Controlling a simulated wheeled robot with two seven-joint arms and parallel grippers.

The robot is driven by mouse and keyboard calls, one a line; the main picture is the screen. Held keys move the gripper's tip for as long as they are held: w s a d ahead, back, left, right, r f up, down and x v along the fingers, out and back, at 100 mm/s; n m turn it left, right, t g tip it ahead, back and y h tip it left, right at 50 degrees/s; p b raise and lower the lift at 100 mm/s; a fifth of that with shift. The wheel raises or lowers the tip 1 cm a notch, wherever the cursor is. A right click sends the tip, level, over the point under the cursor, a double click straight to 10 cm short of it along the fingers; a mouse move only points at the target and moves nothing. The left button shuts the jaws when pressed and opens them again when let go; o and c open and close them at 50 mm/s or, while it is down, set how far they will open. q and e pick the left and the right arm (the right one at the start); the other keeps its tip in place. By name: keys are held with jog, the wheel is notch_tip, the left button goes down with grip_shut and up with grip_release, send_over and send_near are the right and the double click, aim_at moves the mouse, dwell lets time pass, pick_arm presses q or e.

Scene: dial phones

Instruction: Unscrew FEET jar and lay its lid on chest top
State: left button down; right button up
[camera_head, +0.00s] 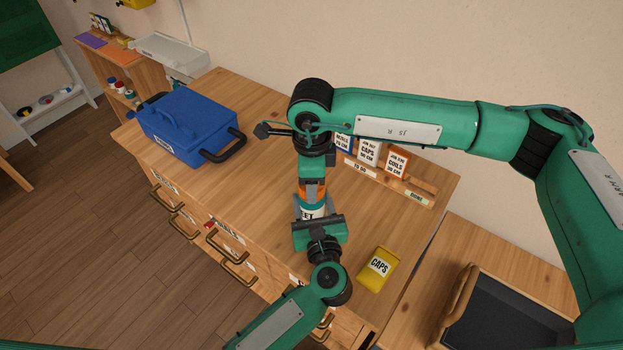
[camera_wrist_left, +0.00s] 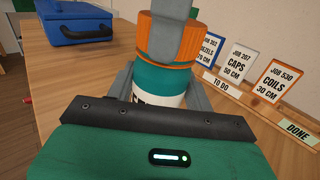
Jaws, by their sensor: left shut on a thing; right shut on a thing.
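The FEET jar (camera_head: 312,211) stands on the wooden chest top (camera_head: 225,195); it has a white and green body, and only part of its lettering shows. Its orange lid (camera_head: 318,189) is on top and shows large in the left wrist view (camera_wrist_left: 150,38). My left gripper (camera_head: 312,214) is shut on the jar body from the near side, a finger on each side. My right gripper (camera_head: 312,184) comes down from above and is shut on the lid; one grey finger crosses the lid in the left wrist view. The lid's thread is hidden.
A blue box (camera_head: 188,125) sits at the left of the chest top. Job cards (camera_head: 368,152) stand in a rack behind the jar, with a DONE plate (camera_head: 416,197). A yellow CAPS box (camera_head: 378,268) lies to the right. Bare wood lies between jar and blue box.

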jog(key=n, duration=0.9)
jog(key=shift+n, duration=0.3)
jog(key=n, duration=0.4)
jog(key=shift+n, duration=0.3)
jog(key=n, duration=0.3)
jog(key=shift+n, duration=0.4)
jog(key=shift+r, duration=0.2)
jog(key=shift+r, duration=0.95)
jog(key=shift+r, duration=0.1)
